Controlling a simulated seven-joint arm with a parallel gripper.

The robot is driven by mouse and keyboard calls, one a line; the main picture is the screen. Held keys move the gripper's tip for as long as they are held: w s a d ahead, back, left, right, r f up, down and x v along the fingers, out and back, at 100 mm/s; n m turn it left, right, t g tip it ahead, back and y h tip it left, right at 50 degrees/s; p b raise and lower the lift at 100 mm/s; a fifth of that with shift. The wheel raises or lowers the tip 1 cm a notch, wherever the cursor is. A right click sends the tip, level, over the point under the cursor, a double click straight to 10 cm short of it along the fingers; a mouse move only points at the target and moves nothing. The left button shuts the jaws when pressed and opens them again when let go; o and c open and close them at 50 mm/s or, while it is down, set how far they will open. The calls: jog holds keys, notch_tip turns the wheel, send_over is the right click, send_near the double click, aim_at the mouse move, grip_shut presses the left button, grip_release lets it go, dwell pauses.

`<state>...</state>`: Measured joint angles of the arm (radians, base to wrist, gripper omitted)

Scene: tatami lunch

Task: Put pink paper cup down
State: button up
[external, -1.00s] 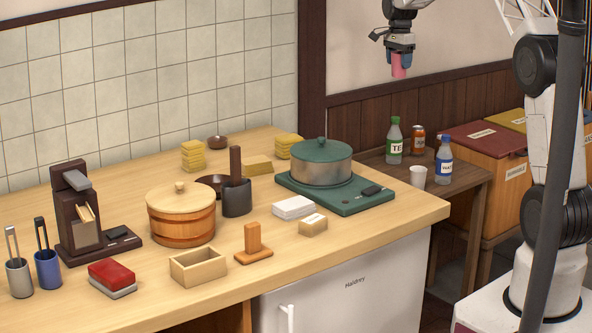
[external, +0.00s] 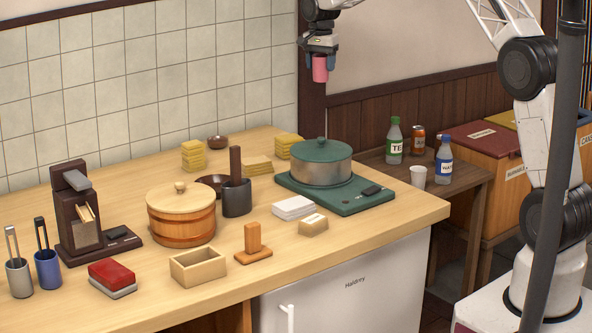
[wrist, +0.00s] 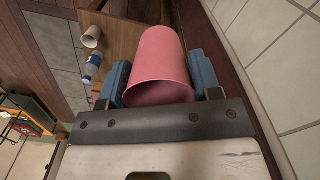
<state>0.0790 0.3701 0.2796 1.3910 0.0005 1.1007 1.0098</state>
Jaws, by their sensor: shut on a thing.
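The pink paper cup (external: 320,69) is held high above the counter, in front of the wall near the dark wooden post. My gripper (external: 320,62) is shut on it, with a blue-grey finger on each side. In the wrist view the pink cup (wrist: 160,65) sits between the two fingers of my gripper (wrist: 160,80), its wide rim toward the camera. The cup hangs clear of every surface.
Below stand a green-lidded pot (external: 320,163) on a green burner, a lidded wooden tub (external: 181,215) and a small open wooden box (external: 198,266). A lower side table holds bottles, a can and a white cup (external: 418,176). The counter's front right corner is clear.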

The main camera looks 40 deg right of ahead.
jog(key=a+n, duration=0.7)
jog(key=a, duration=2.7)
jog(key=s+a+n, duration=0.3)
jog(key=s+a, duration=0.2)
jog(key=a, duration=0.9)
jog(key=s+a+n, duration=0.2)
jog(key=s+a, duration=0.3)
jog(key=a, duration=0.9)
jog(key=shift+s+d+f, duration=0.1)
jog(key=shift+d+f, duration=0.05)
jog(key=shift+f, duration=1.15)
jog(key=shift+d+f, duration=0.1)
jog(key=shift+f, duration=1.15)
jog(key=shift+f, duration=3.15)
jog(key=shift+f, duration=1.85)
